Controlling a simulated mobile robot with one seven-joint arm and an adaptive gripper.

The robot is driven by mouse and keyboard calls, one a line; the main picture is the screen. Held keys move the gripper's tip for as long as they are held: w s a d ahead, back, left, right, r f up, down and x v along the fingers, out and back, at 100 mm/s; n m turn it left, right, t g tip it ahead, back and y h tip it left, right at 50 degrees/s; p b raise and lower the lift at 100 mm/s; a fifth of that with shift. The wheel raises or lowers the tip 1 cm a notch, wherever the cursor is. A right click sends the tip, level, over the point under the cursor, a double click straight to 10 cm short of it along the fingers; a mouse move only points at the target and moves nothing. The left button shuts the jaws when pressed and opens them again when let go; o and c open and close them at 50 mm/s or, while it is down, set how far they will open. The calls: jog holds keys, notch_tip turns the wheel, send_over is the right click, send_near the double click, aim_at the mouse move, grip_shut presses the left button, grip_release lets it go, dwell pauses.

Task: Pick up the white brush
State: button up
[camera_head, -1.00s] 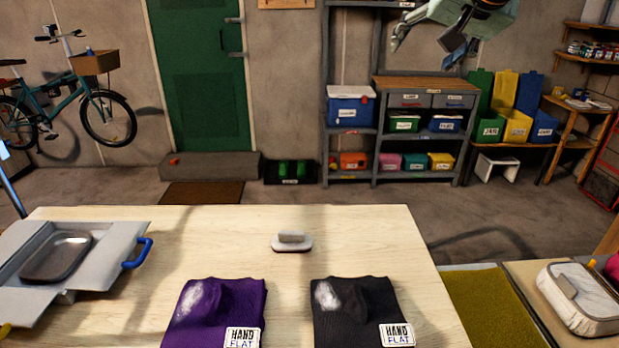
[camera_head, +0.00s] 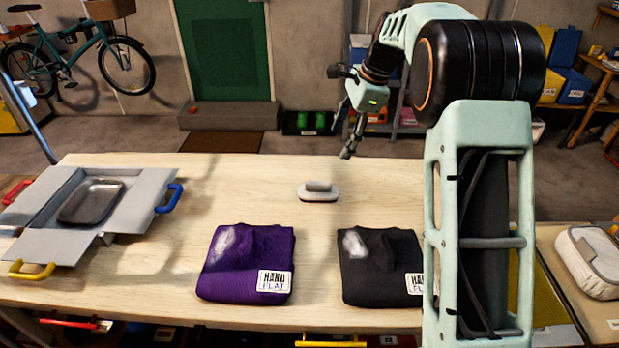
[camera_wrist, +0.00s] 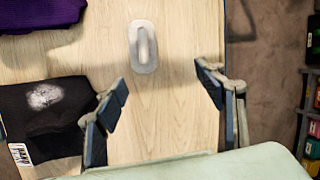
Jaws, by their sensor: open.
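The white brush (camera_head: 318,191) lies on the wooden table (camera_head: 150,275), near its far edge, with its grey-white handle on top. In the wrist view the brush (camera_wrist: 143,46) shows from above, ahead of the fingertips and roughly between their lines. My gripper (camera_head: 347,154) hangs above the table's far edge, to the right of the brush and apart from it. In the wrist view my gripper (camera_wrist: 162,80) has its two fingers spread wide with nothing between them.
A folded purple garment (camera_head: 246,262) and a folded black garment (camera_head: 375,262) lie on the near side of the table. An open grey box (camera_head: 135,203) with a metal tray (camera_head: 92,201) stands at left. Bare wood surrounds the brush.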

aim_at(321, 182)
jog(key=f, duration=0.1)
jog(key=s+a+f+m+g, duration=0.1)
jog(key=f, duration=0.1)
jog(key=a+f+m+y, duration=0.1)
jog(key=f, duration=0.1)
jog(key=shift+s+g, duration=0.25)
jog(key=shift+g, duration=0.05)
jog(key=shift+m, duration=0.3)
jog(key=x, duration=0.5)
jog(key=shift+x, duration=2.95)
jog(key=shift+w+d, duration=0.1)
jog(key=shift+d, duration=0.1)
jog(key=shift+c, duration=0.7)
jog(key=c, duration=1.2)
jog(key=shift+o, duration=0.2)
